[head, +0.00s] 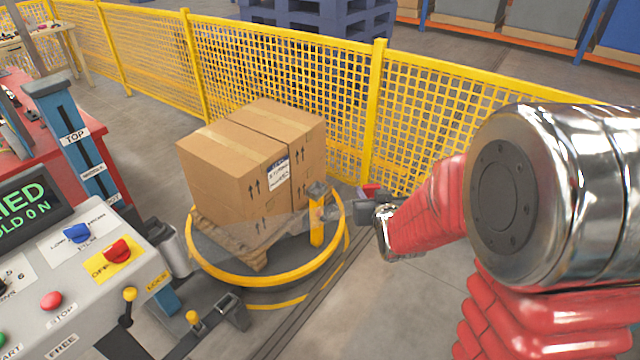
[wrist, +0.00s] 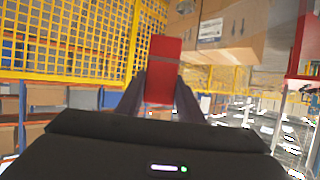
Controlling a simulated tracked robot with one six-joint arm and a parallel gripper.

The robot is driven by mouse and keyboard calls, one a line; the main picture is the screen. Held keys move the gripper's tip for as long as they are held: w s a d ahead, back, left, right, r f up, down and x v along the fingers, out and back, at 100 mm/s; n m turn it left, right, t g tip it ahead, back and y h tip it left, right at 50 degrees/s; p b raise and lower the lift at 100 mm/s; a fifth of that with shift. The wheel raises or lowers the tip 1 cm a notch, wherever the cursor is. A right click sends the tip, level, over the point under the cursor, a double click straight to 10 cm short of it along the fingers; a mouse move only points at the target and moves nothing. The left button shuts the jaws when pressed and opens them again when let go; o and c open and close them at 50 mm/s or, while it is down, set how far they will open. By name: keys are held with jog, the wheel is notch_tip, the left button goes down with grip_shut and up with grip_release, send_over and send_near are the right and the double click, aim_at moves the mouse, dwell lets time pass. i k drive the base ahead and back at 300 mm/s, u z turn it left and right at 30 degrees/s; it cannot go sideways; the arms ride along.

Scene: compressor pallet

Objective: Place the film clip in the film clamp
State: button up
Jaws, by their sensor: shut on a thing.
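The film clip is a small red block; in the wrist view the red clip (wrist: 163,70) stands between the two dark fingers of my gripper (wrist: 160,98). In the head view the clip (head: 371,190) is a small red patch by my gripper (head: 358,208), mostly hidden by it. The film clamp appears to be the grey head (head: 318,188) on a short yellow post at the turntable's right edge. My gripper is just right of this post; I cannot tell whether they touch. A faint see-through film (head: 285,222) runs from the boxes toward the post.
Cardboard boxes (head: 250,160) sit on a wooden pallet on the yellow-rimmed turntable (head: 258,283). A yellow mesh fence (head: 280,65) stands behind. A control panel (head: 85,265) with levers is at left.

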aim_at(316, 192)
jog(key=z, duration=0.1)
jog(key=i, duration=0.95)
jog(key=u, duration=1.2)
jog(key=i, duration=1)
jog(key=z, duration=0.05)
